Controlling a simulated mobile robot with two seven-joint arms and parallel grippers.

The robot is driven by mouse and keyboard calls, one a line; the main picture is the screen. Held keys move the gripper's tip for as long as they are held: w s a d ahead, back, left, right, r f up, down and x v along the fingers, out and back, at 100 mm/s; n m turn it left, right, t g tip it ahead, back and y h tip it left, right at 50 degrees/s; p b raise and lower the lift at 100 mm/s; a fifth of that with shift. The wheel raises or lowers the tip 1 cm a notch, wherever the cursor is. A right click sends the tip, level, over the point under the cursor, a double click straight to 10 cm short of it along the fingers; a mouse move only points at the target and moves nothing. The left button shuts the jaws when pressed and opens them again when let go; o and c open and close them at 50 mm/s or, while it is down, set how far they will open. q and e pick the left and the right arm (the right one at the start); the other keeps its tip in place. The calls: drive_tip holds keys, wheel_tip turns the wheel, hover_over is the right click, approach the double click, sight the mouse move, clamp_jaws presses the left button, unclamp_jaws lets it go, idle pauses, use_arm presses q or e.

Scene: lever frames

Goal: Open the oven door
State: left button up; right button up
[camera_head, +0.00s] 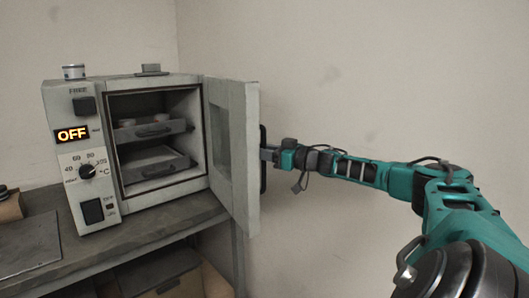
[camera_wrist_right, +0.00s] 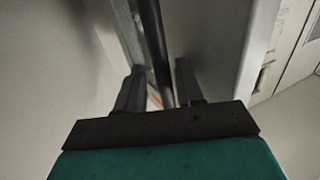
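The oven (camera_head: 150,80) stands on a bench at the left. Its door (camera_head: 236,150) is swung wide open on its right side, and the inside shows. A dark upright handle (camera_head: 263,175) is on the door's outer face, partly hidden by the door edge. My right gripper (camera_head: 268,154) is at this handle. In the right wrist view the dark handle bar (camera_wrist_right: 153,40) runs between the two fingers of the right gripper (camera_wrist_right: 160,85). The fingers stand apart, with a gap on each side of the bar. My left gripper is not in view.
Two pull-out trays (camera_head: 158,130) are inside the oven. The front panel has a lit OFF display (camera_head: 73,134) and a dial (camera_head: 87,170). The bench top (camera_head: 30,240) runs in front. A bare wall (camera_head: 380,80) stands behind my right arm.

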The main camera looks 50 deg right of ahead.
drive_tip(key=shift+s+f, duration=0.1)
drive_tip(key=s+d, duration=0.1)
drive_tip(key=s, duration=0.6)
drive_tip(key=shift+s, duration=0.2)
idle(0.4)
drive_tip(key=shift+d, duration=0.1)
